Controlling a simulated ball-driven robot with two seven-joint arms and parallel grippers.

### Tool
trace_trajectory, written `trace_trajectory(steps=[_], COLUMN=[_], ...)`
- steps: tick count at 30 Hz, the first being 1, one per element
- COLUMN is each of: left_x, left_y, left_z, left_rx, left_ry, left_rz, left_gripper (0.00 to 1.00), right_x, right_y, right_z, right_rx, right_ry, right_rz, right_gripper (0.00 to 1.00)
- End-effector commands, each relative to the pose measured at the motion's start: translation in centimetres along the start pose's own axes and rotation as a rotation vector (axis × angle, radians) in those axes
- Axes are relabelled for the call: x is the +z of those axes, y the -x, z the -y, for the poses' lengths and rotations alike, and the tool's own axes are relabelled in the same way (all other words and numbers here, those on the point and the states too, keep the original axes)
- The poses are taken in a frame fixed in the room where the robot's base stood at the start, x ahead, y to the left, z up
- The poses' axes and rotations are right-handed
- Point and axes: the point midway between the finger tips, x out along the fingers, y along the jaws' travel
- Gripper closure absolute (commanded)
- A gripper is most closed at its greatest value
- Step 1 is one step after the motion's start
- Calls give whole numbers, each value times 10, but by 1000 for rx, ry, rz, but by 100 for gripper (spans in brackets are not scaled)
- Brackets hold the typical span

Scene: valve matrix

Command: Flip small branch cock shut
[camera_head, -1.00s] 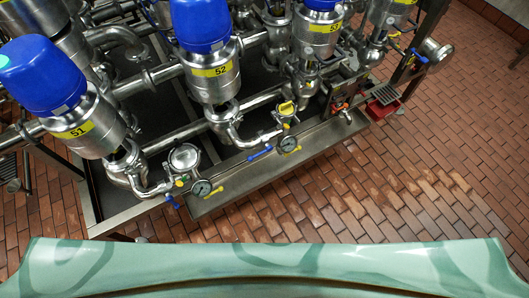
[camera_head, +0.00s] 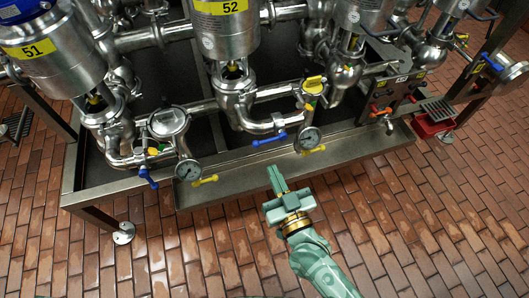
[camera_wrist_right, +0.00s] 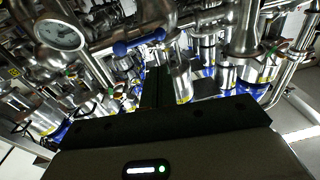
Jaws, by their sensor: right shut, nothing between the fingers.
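Several small cocks with lever handles sit along the front pipes, and I cannot tell which one is the small branch cock. A blue lever (camera_head: 269,139) lies nearly level below valve 52, and another blue lever (camera_head: 148,178) slants down at the left. Yellow levers show beside the left gauge (camera_head: 205,181) and under the right gauge (camera_head: 314,150). My right gripper (camera_head: 275,178) is shut and empty, below and apart from the middle blue lever. In the right wrist view a blue lever (camera_wrist_right: 138,43) shows ahead of the dark fingers. My left gripper is out of view.
A metal tray edge (camera_head: 240,181) runs along the front. A red bin (camera_head: 432,127) stands at the right. The brick floor (camera_head: 420,220) in front is clear.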

Motion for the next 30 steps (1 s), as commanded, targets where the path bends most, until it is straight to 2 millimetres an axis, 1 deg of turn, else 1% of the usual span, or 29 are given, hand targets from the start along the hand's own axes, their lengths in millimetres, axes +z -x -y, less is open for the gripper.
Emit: trace_trajectory(steps=[1,3,6,11,16,19,23,30], left_x=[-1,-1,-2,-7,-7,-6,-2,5], left_y=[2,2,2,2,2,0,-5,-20], left_z=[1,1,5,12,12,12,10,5], left_rx=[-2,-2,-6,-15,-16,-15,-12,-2], left_ry=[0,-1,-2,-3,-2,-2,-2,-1], left_rz=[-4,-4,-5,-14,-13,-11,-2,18], left_gripper=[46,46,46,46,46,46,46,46], right_x=[-21,-28,-29,-28,-27,-27,-28,-30], right_y=[-3,-3,-2,-2,-3,-8,-26,-78], right_z=[-4,-10,-12,-12,-12,-12,-13,-16], right_rx=[25,57,69,68,68,69,69,68], right_ry=[10,37,74,83,83,82,81,80], right_rz=[-52,-80,-87,-85,-83,-84,-85,-83], right_gripper=[100,100,100,100,100,100,100,100])
